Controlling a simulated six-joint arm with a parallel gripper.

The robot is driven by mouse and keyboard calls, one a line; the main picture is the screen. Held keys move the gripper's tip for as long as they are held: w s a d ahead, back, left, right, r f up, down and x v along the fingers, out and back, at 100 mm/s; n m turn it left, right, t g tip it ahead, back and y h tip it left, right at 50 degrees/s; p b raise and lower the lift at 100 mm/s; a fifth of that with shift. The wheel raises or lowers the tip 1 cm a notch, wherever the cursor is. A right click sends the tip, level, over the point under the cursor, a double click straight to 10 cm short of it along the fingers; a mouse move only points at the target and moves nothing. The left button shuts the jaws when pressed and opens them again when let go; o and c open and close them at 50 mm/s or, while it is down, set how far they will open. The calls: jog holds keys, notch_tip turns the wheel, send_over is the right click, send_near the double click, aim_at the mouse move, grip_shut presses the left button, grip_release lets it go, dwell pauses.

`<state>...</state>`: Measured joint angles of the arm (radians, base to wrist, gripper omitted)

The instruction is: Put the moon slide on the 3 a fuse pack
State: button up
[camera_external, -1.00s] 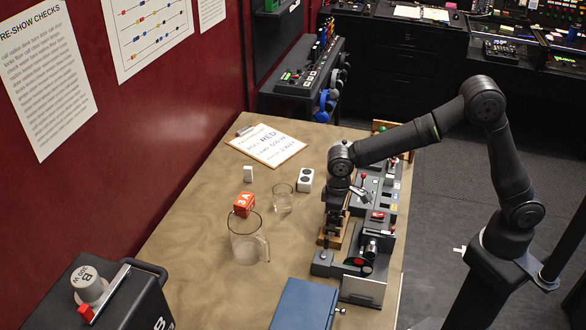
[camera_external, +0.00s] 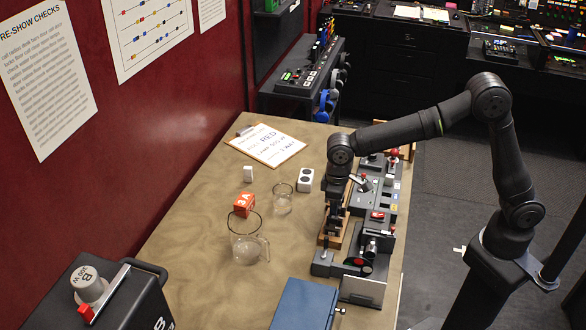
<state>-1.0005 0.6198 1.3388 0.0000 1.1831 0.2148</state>
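The 3 A fuse pack (camera_external: 244,205) is a small red-orange box with white "3A" lettering. It lies on the table left of centre, just behind a clear glass jug (camera_external: 247,245). My gripper (camera_external: 333,228) points down over a wooden rack (camera_external: 346,240) at the table's right side, to the right of the fuse pack and apart from it. The fingers are dark and small here, and I cannot tell whether they are open or shut or hold anything. I cannot make out the moon slide; it may be hidden at the rack or the fingers.
A small glass (camera_external: 282,199), a white block with dark dots (camera_external: 305,180) and a small white block (camera_external: 248,173) stand near the fuse pack. A clipboard (camera_external: 266,145) lies behind. Control panels line the right edge; a blue box (camera_external: 304,305) is in front.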

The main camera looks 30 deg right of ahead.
notch_tip(320, 180, up, 11)
jog(key=shift+r, duration=0.8)
jog(key=shift+c, duration=1.2)
